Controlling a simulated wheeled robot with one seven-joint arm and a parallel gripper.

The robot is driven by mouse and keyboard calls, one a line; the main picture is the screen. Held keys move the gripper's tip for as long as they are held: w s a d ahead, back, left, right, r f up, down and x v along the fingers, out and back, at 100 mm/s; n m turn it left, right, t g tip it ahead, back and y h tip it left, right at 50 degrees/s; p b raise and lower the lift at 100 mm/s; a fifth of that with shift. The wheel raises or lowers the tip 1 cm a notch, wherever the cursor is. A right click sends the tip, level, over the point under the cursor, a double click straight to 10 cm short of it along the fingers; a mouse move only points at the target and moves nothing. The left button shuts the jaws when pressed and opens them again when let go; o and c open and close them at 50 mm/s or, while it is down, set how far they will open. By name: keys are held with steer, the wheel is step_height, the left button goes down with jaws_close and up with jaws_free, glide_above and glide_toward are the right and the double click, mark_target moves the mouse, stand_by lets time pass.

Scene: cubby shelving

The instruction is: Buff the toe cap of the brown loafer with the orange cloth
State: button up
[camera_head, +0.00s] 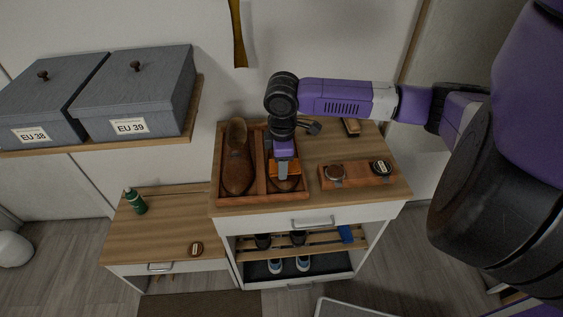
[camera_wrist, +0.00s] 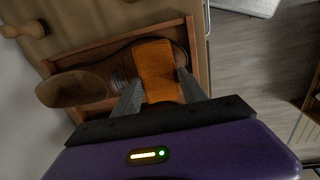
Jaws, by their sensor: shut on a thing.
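Two brown shoes sit in a wooden tray (camera_head: 262,196) with a divider on the cabinet top. The left one (camera_head: 237,160) is in full view. The right one (camera_head: 286,184), under my gripper, is mostly hidden in the head view. In the wrist view its opening (camera_wrist: 72,88) is at the left, with its toe end under the orange cloth (camera_wrist: 157,70). The cloth also shows in the head view (camera_head: 284,168). My gripper (camera_head: 284,163) points down and is shut on the cloth, over the toe end. Whether the cloth presses on the leather is unclear.
A wooden holder (camera_head: 357,174) with two round tins stands right of the tray. A brush (camera_head: 352,127) and a dark tool (camera_head: 312,127) lie behind. Grey boxes (camera_head: 137,91) sit on a wall shelf. A green bottle (camera_head: 135,201) and a tin (camera_head: 197,248) stand on the lower cabinet.

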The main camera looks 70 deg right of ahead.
steer(key=shift+d+f+b, duration=0.1)
steer(key=shift+f+b, duration=0.35)
steer(key=shift+f, duration=0.3)
stand_by(0.7)
steer(key=shift+s+d, duration=0.2)
steer(key=shift+s, duration=0.3)
steer(key=shift+s+d, duration=0.2)
steer(key=shift+s, duration=0.25)
steer(key=shift+w+a+f+p, duration=0.1)
steer(key=shift+w+a+p, duration=0.25)
steer(key=shift+w, duration=0.65)
steer(key=shift+w+a+p, duration=0.15)
steer(key=shift+w+a, duration=0.3)
steer(key=shift+w, duration=0.5)
steer(key=shift+s+d, duration=0.25)
steer(key=shift+s, duration=0.4)
steer(key=shift+s+d, duration=0.3)
steer(key=shift+s, duration=0.4)
steer(key=shift+s+d, duration=0.25)
steer(key=shift+s, duration=0.4)
